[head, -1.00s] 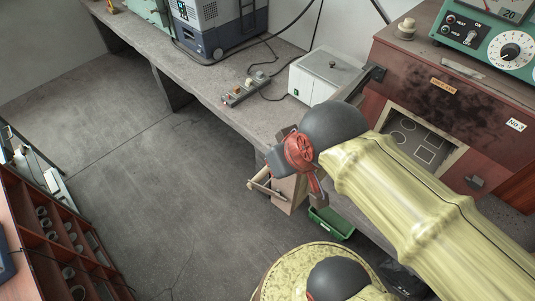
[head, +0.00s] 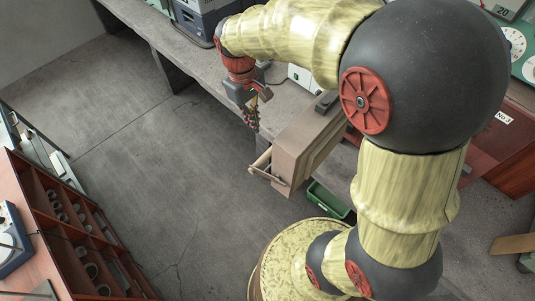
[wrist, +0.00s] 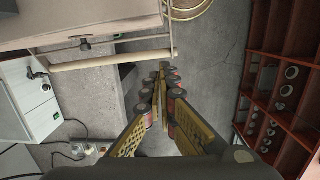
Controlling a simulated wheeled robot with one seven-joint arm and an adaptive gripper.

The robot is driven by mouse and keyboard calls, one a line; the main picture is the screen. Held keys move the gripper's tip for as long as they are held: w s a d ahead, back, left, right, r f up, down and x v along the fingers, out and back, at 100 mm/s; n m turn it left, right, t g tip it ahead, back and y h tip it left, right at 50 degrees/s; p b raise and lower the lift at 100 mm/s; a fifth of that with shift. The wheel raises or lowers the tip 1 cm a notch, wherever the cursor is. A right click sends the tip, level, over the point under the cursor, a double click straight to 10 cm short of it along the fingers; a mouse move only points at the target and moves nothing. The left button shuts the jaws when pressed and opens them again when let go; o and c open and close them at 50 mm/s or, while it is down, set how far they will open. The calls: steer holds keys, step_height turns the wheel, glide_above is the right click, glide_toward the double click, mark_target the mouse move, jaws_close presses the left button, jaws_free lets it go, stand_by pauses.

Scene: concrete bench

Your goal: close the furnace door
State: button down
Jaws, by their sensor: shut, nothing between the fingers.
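The furnace door (head: 300,140) is a thick beige block standing open, swung out past the bench's front edge. Its bar handle (head: 262,160) is on the outer end. In the wrist view the door (wrist: 80,18) fills the upper left, with the handle (wrist: 110,61) across below it. My gripper (head: 252,124) hangs just left of the door, pointing down, not touching the handle as far as I can see. Its fingers (wrist: 160,95) are shut and empty.
A white box (head: 300,76) stands on the concrete bench (head: 205,65) behind the door. A green bin (head: 327,201) sits below the door. A red shelf unit (head: 75,235) stands at lower left. The floor (head: 170,165) between is clear.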

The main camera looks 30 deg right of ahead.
steer(key=shift+n+g, duration=0.5)
steer(key=shift+g, duration=0.3)
steer(key=f, duration=0.5)
steer(key=d+f, duration=0.1)
steer(key=f, duration=0.9)
steer(key=shift+w+d+f+b, duration=0.15)
steer(key=shift+f+b, duration=0.05)
steer(key=shift+b, duration=0.2)
steer(key=s, duration=0.1)
steer(key=s+d, duration=0.1)
steer(key=s, duration=0.1)
steer(key=shift+s+d+f, duration=0.15)
steer(key=shift+s+d, duration=0.1)
steer(key=shift+s, duration=0.1)
